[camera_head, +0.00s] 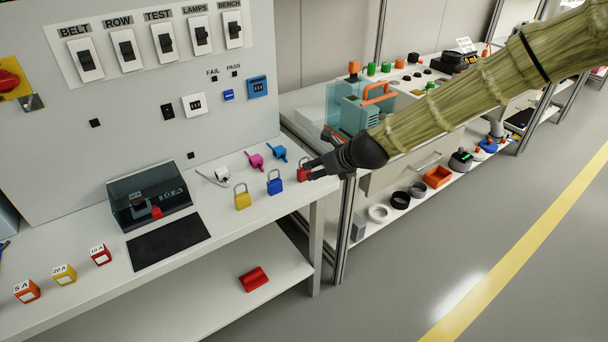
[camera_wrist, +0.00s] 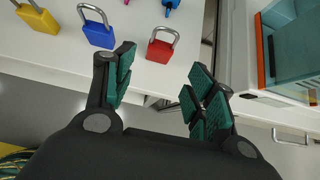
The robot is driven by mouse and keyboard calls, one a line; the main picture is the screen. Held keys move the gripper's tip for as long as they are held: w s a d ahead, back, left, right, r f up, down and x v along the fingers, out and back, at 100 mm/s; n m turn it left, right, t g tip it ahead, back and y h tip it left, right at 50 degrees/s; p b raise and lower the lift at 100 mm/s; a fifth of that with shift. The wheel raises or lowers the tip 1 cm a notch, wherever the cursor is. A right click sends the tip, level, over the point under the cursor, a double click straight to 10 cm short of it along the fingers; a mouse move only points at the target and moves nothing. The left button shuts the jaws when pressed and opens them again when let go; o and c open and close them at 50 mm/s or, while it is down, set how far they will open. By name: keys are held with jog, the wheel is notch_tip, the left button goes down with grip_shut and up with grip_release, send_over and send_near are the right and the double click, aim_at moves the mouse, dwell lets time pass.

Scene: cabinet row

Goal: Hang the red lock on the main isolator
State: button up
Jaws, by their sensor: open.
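The red lock (camera_head: 303,171) stands near the right end of the bench top, partly hidden by my gripper (camera_head: 318,165) in the head view. In the wrist view the red lock (camera_wrist: 159,51) shows whole, with its grey shackle. My gripper (camera_wrist: 162,66) is open and empty, with the lock in line with the gap, just beyond the fingertips. No contact shows. A red rotary switch on a yellow plate (camera_head: 14,90), which looks like the main isolator, is cut off at the left edge of the head view. A grey metal tab (camera_head: 32,102) sits beside it.
A blue lock (camera_head: 275,186) and a yellow lock (camera_head: 242,199) stand left of the red one. Pink (camera_head: 256,161) and blue (camera_head: 280,153) small items lie behind. A dark clear-lidded box (camera_head: 150,195) stands further left. A teal case (camera_head: 360,108) is on the right.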

aim_at(306, 172)
jog(key=b+x, duration=0.3)
jog(key=x, duration=0.3)
jog(key=shift+w+f+b, duration=0.1)
jog(key=shift+f+b, duration=0.25)
jog(key=shift+x, duration=1.55)
jog(key=shift+r, duration=0.1)
jog(key=c, duration=0.7)
notch_tip(306, 172, up, 10)
jog(key=p, duration=0.8)
jog(key=shift+c, duration=0.2)
